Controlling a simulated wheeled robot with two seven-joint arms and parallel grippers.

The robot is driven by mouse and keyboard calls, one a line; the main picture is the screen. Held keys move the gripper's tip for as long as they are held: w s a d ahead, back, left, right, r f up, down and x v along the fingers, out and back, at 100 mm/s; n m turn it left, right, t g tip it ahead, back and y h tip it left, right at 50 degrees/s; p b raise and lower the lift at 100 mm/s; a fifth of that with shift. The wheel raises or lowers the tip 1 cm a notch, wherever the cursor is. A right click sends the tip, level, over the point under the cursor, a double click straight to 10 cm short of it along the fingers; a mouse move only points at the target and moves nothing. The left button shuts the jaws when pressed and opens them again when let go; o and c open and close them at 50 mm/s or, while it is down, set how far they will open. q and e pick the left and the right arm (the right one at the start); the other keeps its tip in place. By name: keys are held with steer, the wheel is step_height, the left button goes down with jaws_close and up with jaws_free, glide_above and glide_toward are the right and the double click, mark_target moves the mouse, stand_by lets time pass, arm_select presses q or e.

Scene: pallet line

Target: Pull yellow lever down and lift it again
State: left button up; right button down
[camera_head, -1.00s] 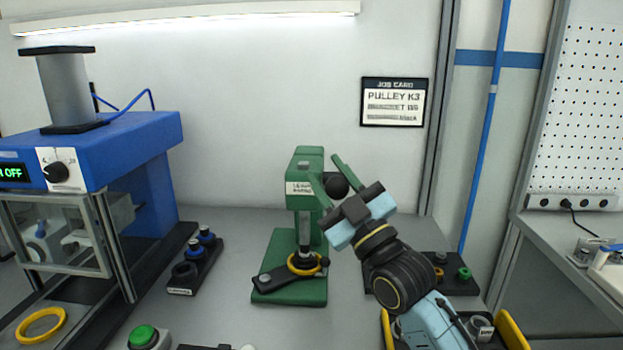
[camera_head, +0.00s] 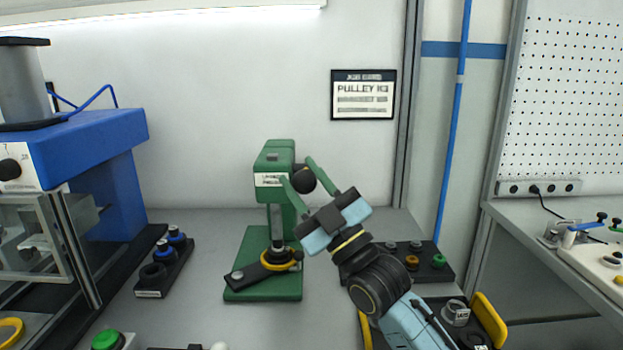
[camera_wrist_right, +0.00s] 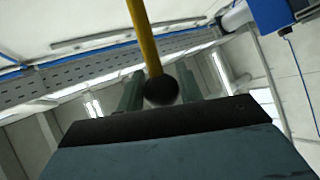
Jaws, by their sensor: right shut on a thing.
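A green lever press (camera_head: 273,165) stands on the bench in the middle of the head view. Its lever ends in a black ball knob (camera_head: 303,179) beside the right of the press head. My right gripper (camera_head: 301,176) has its green fingers on either side of this knob and is shut on it. In the right wrist view the yellow lever (camera_wrist_right: 143,35) is a rod that runs up from the black knob, which sits between the fingers. In the head view the yellow rod is not visible. My left gripper is not in view.
A black arm with a yellow ring (camera_head: 270,264) lies on the press base. A black tray of parts (camera_head: 164,266) stands left, near a blue machine (camera_head: 95,150). Another parts tray (camera_head: 440,265) is behind my right arm. A green button (camera_head: 106,341) is at the front.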

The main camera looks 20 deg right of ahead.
steer(key=c, duration=1.2)
jaws_free()
steer(key=shift+d+f, duration=0.2)
steer(key=shift+f, duration=0.2)
steer(key=shift+o, duration=1)
steer(key=shift+a, duration=0.1)
steer(key=shift+o, duration=0.2)
steer(key=shift+w+a, duration=0.1)
steer(key=shift+a, duration=0.1)
steer(key=v, duration=1.3)
steer(key=shift+d+b, duration=0.3)
steer(key=shift+f, duration=0.15)
